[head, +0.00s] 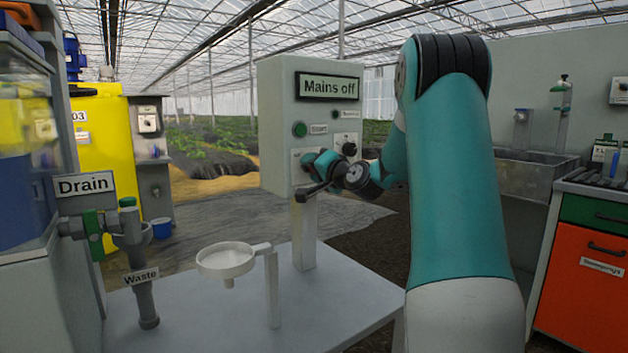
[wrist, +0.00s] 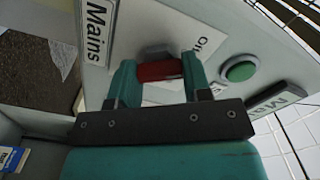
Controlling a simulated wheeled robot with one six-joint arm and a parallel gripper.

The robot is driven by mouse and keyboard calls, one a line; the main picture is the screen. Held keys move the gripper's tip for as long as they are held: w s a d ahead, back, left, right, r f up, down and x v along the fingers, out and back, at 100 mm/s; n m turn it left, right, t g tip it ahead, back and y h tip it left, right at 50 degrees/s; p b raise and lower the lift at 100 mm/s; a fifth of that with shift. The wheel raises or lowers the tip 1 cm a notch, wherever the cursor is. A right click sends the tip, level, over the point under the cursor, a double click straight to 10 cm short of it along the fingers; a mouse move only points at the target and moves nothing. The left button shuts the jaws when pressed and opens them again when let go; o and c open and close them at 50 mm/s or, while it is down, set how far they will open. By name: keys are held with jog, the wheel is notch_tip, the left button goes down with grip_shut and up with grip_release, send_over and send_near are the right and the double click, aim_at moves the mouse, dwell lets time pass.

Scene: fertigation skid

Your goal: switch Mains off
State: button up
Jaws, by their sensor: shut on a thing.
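A grey control box (head: 276,125) stands on a post on the table, with a sign (head: 330,87) on its upper front reading "Mains off". My gripper (head: 316,166) is at the lower front of this box and covers part of it in the head view. In the wrist view its two teal fingers (wrist: 160,76) are shut around a red switch handle (wrist: 160,72) on the box's face. The handle lies crosswise between the fingers.
A green button (head: 300,129) sits above the switch, also in the wrist view (wrist: 240,71). A black knob (head: 350,149) is close to its right. A white funnel (head: 228,259) on a stand and a drain valve (head: 95,233) are at left. The table's front is clear.

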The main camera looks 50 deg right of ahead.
jog(key=shift+f+n+b, duration=0.15)
jog(key=shift+n+b, duration=0.85)
jog(key=shift+n, duration=0.1)
jog(key=o, duration=0.9)
jog(key=shift+s, duration=0.1)
jog(key=b+v, duration=0.1)
jog(key=v, duration=1.6)
jog(key=shift+a, duration=0.15)
